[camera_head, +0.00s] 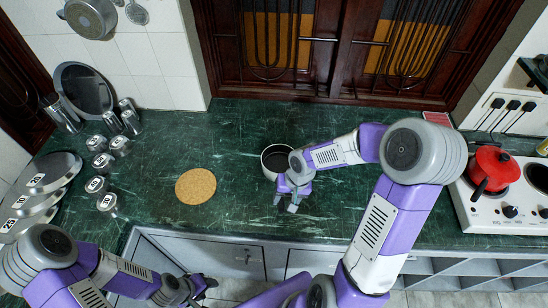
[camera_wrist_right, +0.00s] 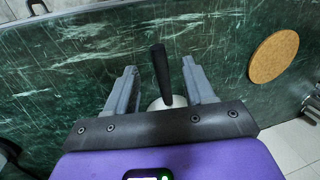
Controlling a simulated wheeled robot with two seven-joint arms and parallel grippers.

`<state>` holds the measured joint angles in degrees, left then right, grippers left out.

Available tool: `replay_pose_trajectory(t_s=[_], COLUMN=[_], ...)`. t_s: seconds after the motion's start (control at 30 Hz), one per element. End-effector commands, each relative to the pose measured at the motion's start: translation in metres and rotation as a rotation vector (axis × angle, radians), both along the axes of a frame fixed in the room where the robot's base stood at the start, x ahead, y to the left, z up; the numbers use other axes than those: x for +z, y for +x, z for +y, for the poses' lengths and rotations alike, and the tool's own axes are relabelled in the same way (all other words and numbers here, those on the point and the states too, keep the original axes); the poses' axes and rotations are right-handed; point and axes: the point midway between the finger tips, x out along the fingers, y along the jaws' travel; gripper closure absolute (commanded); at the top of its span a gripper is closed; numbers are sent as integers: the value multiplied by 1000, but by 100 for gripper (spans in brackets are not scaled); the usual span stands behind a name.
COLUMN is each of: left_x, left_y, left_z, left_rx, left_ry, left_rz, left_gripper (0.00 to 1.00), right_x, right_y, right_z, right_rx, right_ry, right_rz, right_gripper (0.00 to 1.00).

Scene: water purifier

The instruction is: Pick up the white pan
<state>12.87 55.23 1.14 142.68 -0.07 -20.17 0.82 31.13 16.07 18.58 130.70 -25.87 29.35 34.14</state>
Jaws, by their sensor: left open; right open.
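The white pan (camera_head: 265,161), with a dark inside, stands on the green counter, partly hidden by my right arm in the head view. My right gripper (camera_head: 287,202) is at the pan's near side, low over the counter. In the right wrist view, the open fingers of my right gripper (camera_wrist_right: 159,72) stand on either side of a black handle (camera_wrist_right: 161,70), with a little of the white pan (camera_wrist_right: 172,101) below it. The handle appears apart from both fingers. My left gripper (camera_head: 190,291) is open and empty below the counter's front edge at lower left.
A round cork mat (camera_head: 196,186) lies left of the pan. A red pot (camera_head: 493,166) sits on the white stove (camera_head: 510,205) at right. The counter (camera_head: 230,140) is clear around the cork mat.

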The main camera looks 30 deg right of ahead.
Motion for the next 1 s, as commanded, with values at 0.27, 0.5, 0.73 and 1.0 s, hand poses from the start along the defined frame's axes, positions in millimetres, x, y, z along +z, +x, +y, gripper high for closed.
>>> replay_pose_trajectory(t_s=[0.27,0.5,0.73,1.0], left_x=[-8,-19,-24,-23], left_y=[-1,-1,-1,0], left_z=[0,0,0,0], left_rx=[-1,0,0,0], left_ry=[0,0,0,0], left_rz=[2,1,1,1], left_gripper=[50,50,50,50], right_x=[-16,-50,-65,-64], right_y=[1,6,8,8], right_z=[-3,6,9,9], right_rx=[-12,-10,-12,-12], right_ry=[-23,-21,-20,-20], right_rz=[8,8,4,4], right_gripper=[47,47,47,59])
